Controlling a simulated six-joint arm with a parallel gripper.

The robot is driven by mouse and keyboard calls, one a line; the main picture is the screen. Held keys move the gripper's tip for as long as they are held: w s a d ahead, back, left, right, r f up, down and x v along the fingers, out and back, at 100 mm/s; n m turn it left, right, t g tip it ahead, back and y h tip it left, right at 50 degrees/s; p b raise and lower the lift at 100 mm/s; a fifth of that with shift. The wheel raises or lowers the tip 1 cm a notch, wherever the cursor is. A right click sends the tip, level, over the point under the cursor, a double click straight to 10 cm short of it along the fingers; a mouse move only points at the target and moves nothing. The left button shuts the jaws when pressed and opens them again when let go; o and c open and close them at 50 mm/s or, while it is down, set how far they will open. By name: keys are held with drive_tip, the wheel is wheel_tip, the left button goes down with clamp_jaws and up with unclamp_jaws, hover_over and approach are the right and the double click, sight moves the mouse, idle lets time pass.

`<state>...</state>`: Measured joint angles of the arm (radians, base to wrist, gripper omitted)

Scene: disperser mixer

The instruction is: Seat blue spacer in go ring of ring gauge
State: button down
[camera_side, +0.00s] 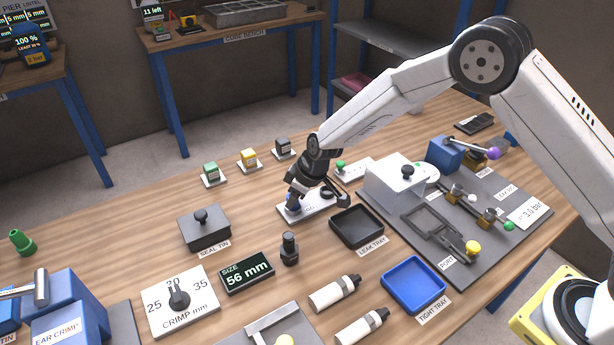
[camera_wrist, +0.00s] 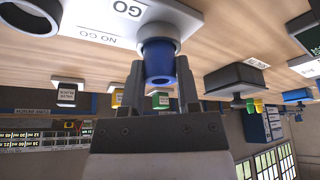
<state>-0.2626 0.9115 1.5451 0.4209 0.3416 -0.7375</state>
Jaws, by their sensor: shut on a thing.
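My gripper (camera_wrist: 160,85) is shut on the blue spacer (camera_wrist: 161,66), with one finger on each side of it. In the side view my gripper (camera_side: 293,207) is low over the left end of the white ring gauge plate (camera_side: 311,207), and a bit of blue shows at its tip. In the wrist view, which is upside down, the spacer's far end lines up with a pale grey ring (camera_wrist: 155,30) beside the GO and NO GO labels. I cannot tell whether the spacer is inside that ring or just touching it.
A black leak tray (camera_side: 357,227) is close to the right of the gauge. A grey seal tin (camera_side: 204,228) and a dark upright part (camera_side: 289,249) stand in front. Green, yellow and black pieces on small pads stand behind. A blue tight tray (camera_side: 414,284) is farther right.

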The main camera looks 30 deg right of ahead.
drive_tip(key=shift+f, duration=0.1)
drive_tip(key=shift+c, duration=1.6)
unclamp_jaws()
drive_tip(key=v, duration=1.2)
drive_tip(key=shift+r, duration=0.2)
drive_tip(key=s+d+m+h, duration=0.1)
drive_tip(key=s+d+m, duration=0.2)
drive_tip(key=s+d, duration=0.4)
drive_tip(key=s+d+m+g+h, duration=0.1)
drive_tip(key=s+d+m, duration=0.3)
drive_tip(key=s, duration=1.1)
drive_tip(key=d, duration=0.3)
drive_tip(key=shift+s+d+h, duration=0.2)
drive_tip(key=shift+s+h, duration=0.05)
drive_tip(key=shift+h, duration=0.15)
